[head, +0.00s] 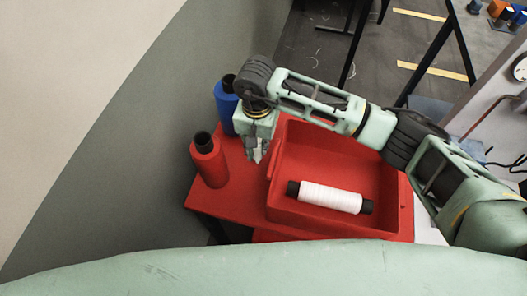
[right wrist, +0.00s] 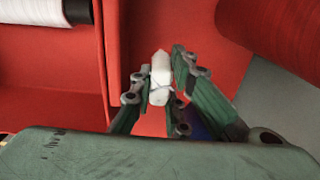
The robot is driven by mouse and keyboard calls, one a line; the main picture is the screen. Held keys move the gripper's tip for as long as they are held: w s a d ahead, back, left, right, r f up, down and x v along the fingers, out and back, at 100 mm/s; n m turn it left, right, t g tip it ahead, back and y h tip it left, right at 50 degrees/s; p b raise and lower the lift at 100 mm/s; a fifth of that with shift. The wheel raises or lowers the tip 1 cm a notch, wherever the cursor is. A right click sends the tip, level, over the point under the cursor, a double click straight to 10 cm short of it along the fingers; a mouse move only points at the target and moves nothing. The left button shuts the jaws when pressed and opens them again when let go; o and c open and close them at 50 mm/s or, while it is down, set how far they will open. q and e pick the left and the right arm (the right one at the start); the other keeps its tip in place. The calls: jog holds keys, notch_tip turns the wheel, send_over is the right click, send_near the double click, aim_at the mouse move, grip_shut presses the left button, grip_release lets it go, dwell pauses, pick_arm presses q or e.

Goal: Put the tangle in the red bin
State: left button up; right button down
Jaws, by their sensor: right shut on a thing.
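The red bin (head: 285,215) stands on a red table; a white thread spool (head: 331,197) with dark ends lies in it. In the head view my right gripper (head: 256,152) points down beside the bin's left wall, outside the bin. The right wrist view shows its fingers (right wrist: 160,88) shut on a small white piece (right wrist: 161,68), which looks like the tangle. In that view the bin's wall (right wrist: 117,45) is left of the fingers. The piece is hard to make out in the head view. My left gripper is not in view.
A red spool (head: 209,161) stands upright left of my gripper; it also shows at the wrist view's upper right (right wrist: 275,30). A blue spool (head: 226,105) stands behind it. The bin has bare floor behind the white spool.

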aim_at(259, 155)
notch_tip(259, 155, down, 4)
jog(key=shift+f+p, duration=0.25)
jog(key=shift+p, duration=0.25)
jog(key=shift+f+b, duration=0.3)
jog(key=shift+f, duration=0.2)
jog(key=c, duration=2)
grip_release()
jog(key=shift+r, duration=0.1)
